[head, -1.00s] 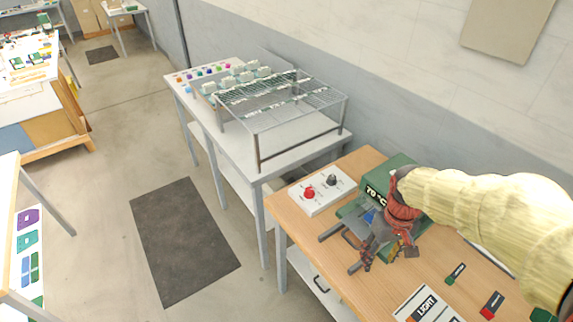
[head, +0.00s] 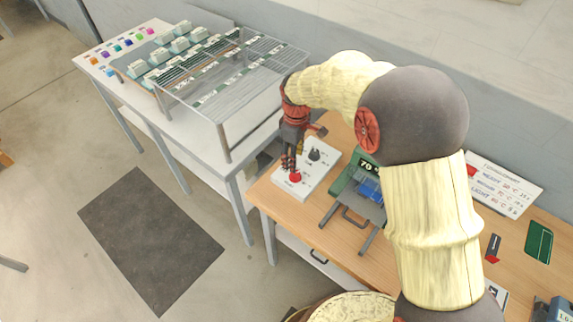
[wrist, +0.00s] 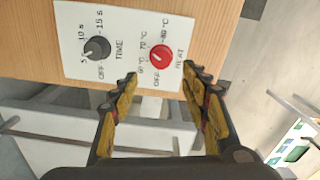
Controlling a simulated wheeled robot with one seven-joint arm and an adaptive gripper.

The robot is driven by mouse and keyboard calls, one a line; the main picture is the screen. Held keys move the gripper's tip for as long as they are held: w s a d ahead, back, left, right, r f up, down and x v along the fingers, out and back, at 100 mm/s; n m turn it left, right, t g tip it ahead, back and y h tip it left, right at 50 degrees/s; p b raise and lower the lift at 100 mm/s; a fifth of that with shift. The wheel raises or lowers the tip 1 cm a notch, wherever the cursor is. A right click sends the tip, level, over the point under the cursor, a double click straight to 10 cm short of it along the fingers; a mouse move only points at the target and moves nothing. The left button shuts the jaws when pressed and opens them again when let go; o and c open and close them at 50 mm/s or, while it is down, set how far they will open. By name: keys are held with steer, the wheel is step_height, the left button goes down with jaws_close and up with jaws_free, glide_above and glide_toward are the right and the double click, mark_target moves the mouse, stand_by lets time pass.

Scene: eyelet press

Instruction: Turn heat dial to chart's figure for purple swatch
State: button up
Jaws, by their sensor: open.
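The heat dial is a red knob (wrist: 159,57) on a white panel (wrist: 122,75). Its scale marks read 60, 70 and 80 °C plus OFF; I cannot surely read its pointer. The red knob (head: 294,177) is partly covered in the head view. My gripper (wrist: 163,84) is open, its two fingers apart on either side below the red knob. In the head view my gripper (head: 291,161) hangs over the panel by the red knob; contact cannot be told. A chart board (head: 503,185) at right lists HEAVY, MEDIUM and LIGHT with figures, too small to read surely.
A dark time knob (wrist: 96,48) sits beside the heat dial. A green press (head: 345,183) marked 70 stands right of the panel. A white table (head: 215,140) with a wire rack (head: 235,75) and small coloured pieces stands at left. Floor around the dark mat (head: 150,240) is clear.

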mark_target(295, 175)
steer(key=shift+s+d+r+n, duration=0.15)
steer(key=shift+s+d+n, duration=0.15)
steer(key=shift+a+f, duration=0.1)
steer(key=shift+f, duration=0.15)
step_height(295, 175, down, 8)
steer(key=shift+r+b, duration=0.25)
steer(key=shift+b, duration=0.2)
steer(key=c, duration=0.4)
steer(key=c, duration=0.7)
steer(key=shift+c, duration=0.3)
